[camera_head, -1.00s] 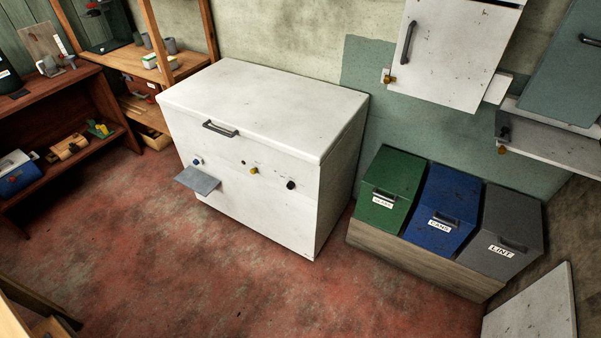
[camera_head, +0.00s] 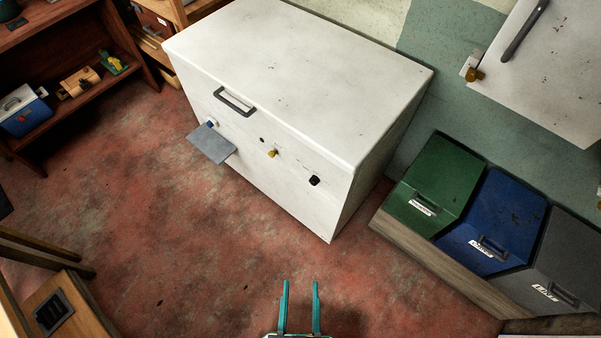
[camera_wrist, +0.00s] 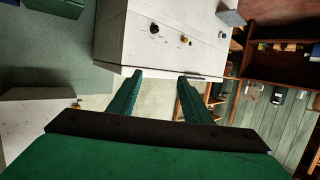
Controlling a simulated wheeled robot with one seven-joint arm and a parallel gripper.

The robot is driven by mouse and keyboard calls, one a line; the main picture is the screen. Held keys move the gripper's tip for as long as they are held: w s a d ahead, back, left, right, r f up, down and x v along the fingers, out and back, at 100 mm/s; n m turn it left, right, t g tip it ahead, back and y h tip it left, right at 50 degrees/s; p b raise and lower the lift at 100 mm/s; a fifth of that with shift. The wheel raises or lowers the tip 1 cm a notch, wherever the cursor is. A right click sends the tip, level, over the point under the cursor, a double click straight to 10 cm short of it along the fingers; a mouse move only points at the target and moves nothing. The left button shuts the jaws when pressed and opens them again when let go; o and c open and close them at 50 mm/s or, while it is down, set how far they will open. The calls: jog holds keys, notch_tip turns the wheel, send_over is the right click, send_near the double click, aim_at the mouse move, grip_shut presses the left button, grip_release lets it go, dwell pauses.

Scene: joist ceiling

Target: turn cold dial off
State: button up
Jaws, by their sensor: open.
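The white chest freezer (camera_head: 300,80) stands at the top centre of the head view, lid shut. Its front carries a black dial (camera_head: 315,180) at the right, a brass-coloured knob (camera_head: 272,153) in the middle, and a blue knob (camera_head: 210,124) at the left. Their labels are too small to read, so I cannot tell which is the cold dial. The wrist view shows the freezer rotated, with the black dial (camera_wrist: 154,28) and brass knob (camera_wrist: 184,39) beyond my fingers. My gripper (camera_head: 300,284) is open and empty, over the floor in front of the freezer, apart from the dials.
A grey shelf plate (camera_head: 211,143) juts from the freezer front below the blue knob. Green (camera_head: 435,185), blue (camera_head: 495,222) and grey (camera_head: 560,250) bins stand to the right. A wooden shelf (camera_head: 75,50) is at the left. The red floor before the freezer is clear.

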jog(key=w+a+f+n+g, duration=0.1)
jog(key=w+a+f+g, duration=0.1)
jog(key=f, duration=0.7)
jog(key=w+a+f+g, duration=0.1)
jog(key=w+f+g, duration=0.15)
jog(key=f, duration=0.65)
jog(key=m+t+h, duration=0.2)
jog(key=t+h, duration=0.2)
jog(key=h, duration=0.7)
send_near(312, 184)
jog(key=x, duration=0.8)
jog(key=shift+w+d+r, duration=0.15)
